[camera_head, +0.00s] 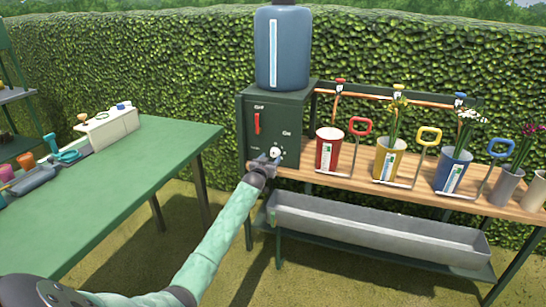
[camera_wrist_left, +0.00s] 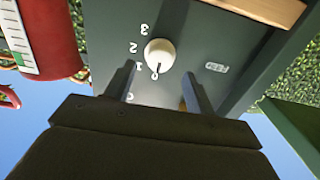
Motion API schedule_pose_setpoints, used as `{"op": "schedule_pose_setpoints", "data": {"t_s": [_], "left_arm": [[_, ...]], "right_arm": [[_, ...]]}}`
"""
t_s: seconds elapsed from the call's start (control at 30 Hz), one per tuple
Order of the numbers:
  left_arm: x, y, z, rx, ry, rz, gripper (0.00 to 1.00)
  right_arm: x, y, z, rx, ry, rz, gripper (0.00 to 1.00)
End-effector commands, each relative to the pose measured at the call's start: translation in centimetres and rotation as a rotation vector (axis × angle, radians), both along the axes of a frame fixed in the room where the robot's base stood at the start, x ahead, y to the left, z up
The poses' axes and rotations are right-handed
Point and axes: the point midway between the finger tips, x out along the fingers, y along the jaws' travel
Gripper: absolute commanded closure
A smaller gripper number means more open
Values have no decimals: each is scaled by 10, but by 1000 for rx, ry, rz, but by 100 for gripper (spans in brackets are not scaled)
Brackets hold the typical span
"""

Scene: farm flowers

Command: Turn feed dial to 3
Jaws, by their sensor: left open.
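The feed dial (camera_head: 275,152) is a round white knob low on the front of the dark green dispenser box (camera_head: 284,118). In the left wrist view the dial (camera_wrist_left: 160,53) shows close up, with the marks 3, 2, 1 and 0 along one side and a FEED label (camera_wrist_left: 215,67). Its dark pointer line appears turned to 0. My left gripper (camera_head: 266,164) is at the dial. In the left wrist view its two fingers (camera_wrist_left: 159,71) are apart, one to each side of the dial, with a gap visible around it. My right gripper is out of view.
A red lever (camera_head: 257,123) sits above the dial, near Off and On lettering. A blue tank (camera_head: 283,48) tops the box. Red (camera_head: 329,150), yellow (camera_head: 389,160) and blue (camera_head: 453,171) pots stand right on a wooden shelf. A green table (camera_head: 140,180) is left.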

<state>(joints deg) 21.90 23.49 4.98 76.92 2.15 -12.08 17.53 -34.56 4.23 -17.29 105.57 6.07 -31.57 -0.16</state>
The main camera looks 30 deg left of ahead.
Motion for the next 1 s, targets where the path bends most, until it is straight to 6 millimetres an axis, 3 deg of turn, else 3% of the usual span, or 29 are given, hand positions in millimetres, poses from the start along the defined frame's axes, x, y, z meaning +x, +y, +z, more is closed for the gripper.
{"op": "schedule_pose_setpoints", "data": {"t_s": [0.3, 0.73, 0.77, 0.93, 1.0], "left_arm": [[32, 7, 0, 0, 0, 0, 45], [38, 8, 0, 0, 1, -1, 45], [38, 8, 0, 0, 1, -1, 47], [38, 8, 0, 0, 1, -1, 81], [38, 9, 0, 0, 1, -1, 86]], "right_arm": [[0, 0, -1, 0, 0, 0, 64], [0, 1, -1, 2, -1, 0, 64], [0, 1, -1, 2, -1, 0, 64], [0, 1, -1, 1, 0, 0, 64], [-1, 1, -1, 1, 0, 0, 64]]}}
